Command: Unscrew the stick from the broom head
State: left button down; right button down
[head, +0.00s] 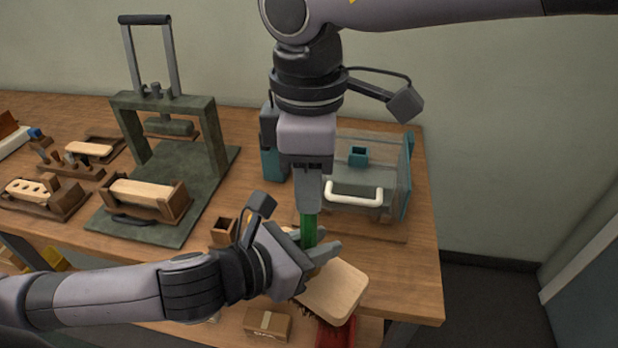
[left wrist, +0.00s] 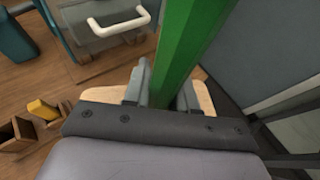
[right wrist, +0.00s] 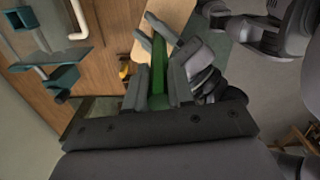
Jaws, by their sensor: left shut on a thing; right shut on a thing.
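The green stick (head: 309,232) stands upright between my two grippers, above the pale wooden broom head (head: 336,290) with dark bristles below it. My left gripper (head: 312,254) comes in from the left and is shut on the lower part of the stick, just above the broom head. In the left wrist view the stick (left wrist: 185,50) rises between the fingers. My right gripper (head: 309,205) points down and is shut on the upper part of the stick. In the right wrist view the stick (right wrist: 158,70) runs from its fingers towards the broom head (right wrist: 160,22). Where stick and head join is hidden.
The wooden table (head: 413,262) holds a green press frame (head: 160,110), a wooden block in a holder (head: 145,198), a small wooden box (head: 223,231) and a machine with a white handle (head: 353,194). A cardboard box (head: 268,323) and a red item (head: 334,334) are low in front.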

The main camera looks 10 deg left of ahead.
jog(key=n, duration=0.3)
jog(key=shift+n, duration=0.3)
jog(key=shift+s, duration=0.1)
dwell(0.7)
jog(key=c, duration=1)
grip_release()
jog(key=shift+o, duration=0.2)
